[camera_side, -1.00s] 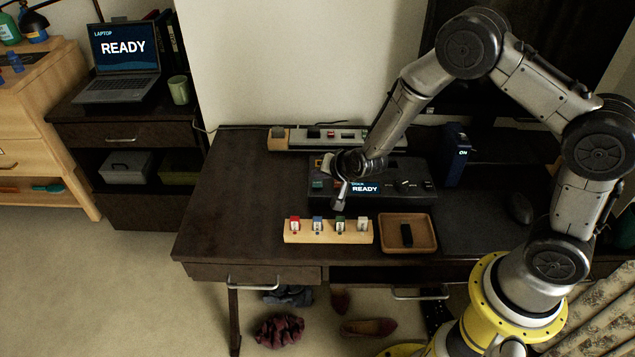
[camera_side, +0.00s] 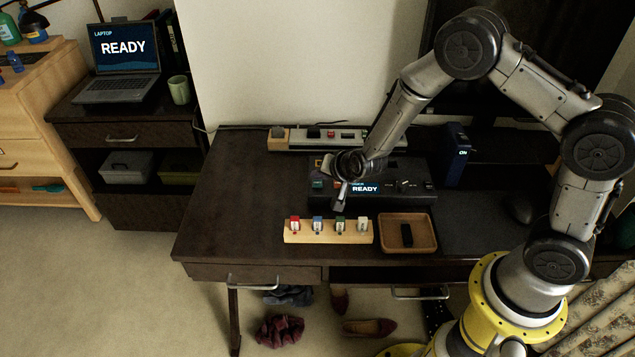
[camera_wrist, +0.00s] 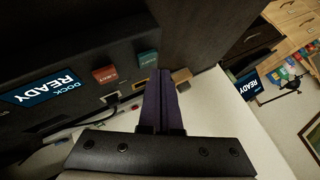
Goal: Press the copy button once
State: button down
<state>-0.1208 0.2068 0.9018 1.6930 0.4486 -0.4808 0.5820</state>
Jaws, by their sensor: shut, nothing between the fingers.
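The dark dock (camera_side: 415,195) stands on the desk with a lit screen (camera_side: 365,188) reading DOCK READY; the screen also shows in the wrist view (camera_wrist: 45,88). Left of the screen is a teal button (camera_side: 318,184), also in the wrist view (camera_wrist: 148,59). A red button (camera_wrist: 105,75) sits between it and the screen. Their labels are too small to read surely, so I cannot tell which is copy. My gripper (camera_side: 339,206) is shut and empty, pointing down at the dock's front left. In the wrist view its fingertips (camera_wrist: 163,73) appear beside the teal button; contact cannot be told.
A wooden block (camera_side: 295,238) with several coloured sticks and a wooden tray (camera_side: 422,219) holding a black item stand in front of the dock. A power strip (camera_side: 350,145) lies behind, a blue box (camera_side: 453,165) right. The desk's left side is clear.

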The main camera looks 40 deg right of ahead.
aim_at(319, 186)
jog(key=shift+f, duration=0.3)
jog(key=shift+f, duration=0.45)
dwell(0.8)
jog(key=shift+r, duration=0.85)
jog(key=shift+r, duration=0.1)
jog(key=shift+r, duration=2.45)
